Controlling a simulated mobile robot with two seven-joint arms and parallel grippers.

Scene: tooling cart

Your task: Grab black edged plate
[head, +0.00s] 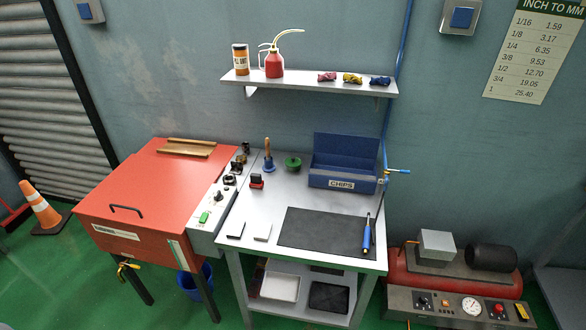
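Two small flat plates lie side by side near the front left of the grey cart top (225,247). The left one (236,230) has a dark edge or face, and the right one (262,232) looks pale grey. They are small, so the exact edge colour is hard to tell. Neither plate is touched by a gripper. Neither of my grippers is in the head view.
A black mat (315,229) with a blue-handled tool (366,238) lies right of the plates. Behind are a blue chips bin (342,179), a green object (292,163) and a wooden-handled tool (268,160). A red machine (145,195) adjoins on the left.

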